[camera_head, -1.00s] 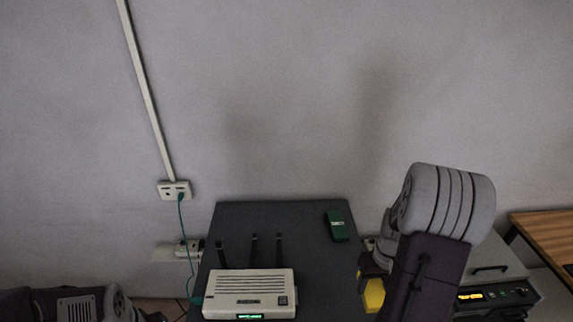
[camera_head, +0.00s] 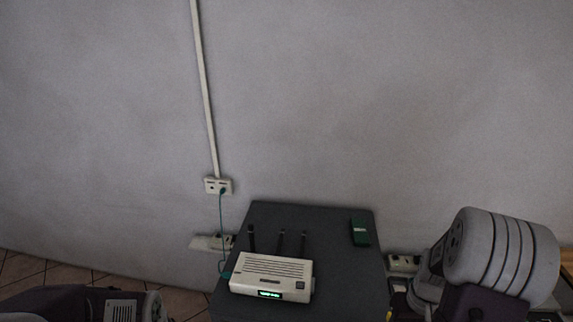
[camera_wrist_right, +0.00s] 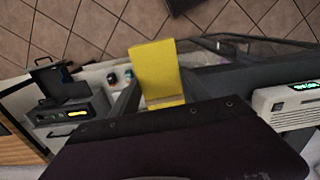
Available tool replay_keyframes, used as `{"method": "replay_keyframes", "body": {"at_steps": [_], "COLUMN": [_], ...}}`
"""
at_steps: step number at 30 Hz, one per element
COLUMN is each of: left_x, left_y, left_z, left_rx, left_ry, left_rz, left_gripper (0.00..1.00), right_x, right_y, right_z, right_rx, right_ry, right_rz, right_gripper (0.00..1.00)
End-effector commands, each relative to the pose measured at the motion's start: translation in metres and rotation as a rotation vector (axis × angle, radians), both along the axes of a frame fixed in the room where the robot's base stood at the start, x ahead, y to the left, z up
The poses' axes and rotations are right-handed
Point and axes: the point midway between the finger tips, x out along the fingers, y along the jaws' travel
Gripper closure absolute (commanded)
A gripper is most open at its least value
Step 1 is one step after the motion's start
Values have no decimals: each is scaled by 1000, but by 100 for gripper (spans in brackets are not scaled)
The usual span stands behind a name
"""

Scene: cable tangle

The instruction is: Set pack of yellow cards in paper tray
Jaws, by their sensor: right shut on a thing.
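The pack of yellow cards (camera_wrist_right: 158,72) is held in my right gripper (camera_wrist_right: 160,95), which is shut on it, in the right wrist view. The pack sticks out beyond the fingers, over the floor in that picture. In the head view only my right arm shows at the lower right; a sliver of yellow is at the bottom edge and the fingers are hidden. My left arm is at the lower left, its gripper out of view. I cannot pick out a paper tray for certain.
A dark table (camera_head: 345,270) carries a white router (camera_head: 270,276) with antennas and a green box (camera_head: 360,231). A teal cable (camera_head: 221,225) runs to a wall socket (camera_head: 218,186). A grey printer-like machine (camera_wrist_right: 70,115) stands left in the right wrist view. Tiled floor is open.

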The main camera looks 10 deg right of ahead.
Motion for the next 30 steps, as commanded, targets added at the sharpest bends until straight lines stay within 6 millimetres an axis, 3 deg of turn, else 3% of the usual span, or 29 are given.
{"method": "replay_keyframes", "body": {"at_steps": [11,18,24,30], "left_x": [0,0,0,0], "left_y": [0,0,0,0], "left_z": [-38,-68,-86,-83], "left_rx": [0,0,0,0], "left_ry": [0,0,0,0], "left_rz": [0,0,0,0], "left_gripper": [64,64,64,64], "right_x": [39,67,81,88], "right_y": [57,119,165,170], "right_z": [-40,-70,-87,-81], "right_rx": [0,-2,-3,-2], "right_ry": [2,-2,-4,-6], "right_rz": [241,408,443,310], "right_gripper": [98,98,98,98]}}
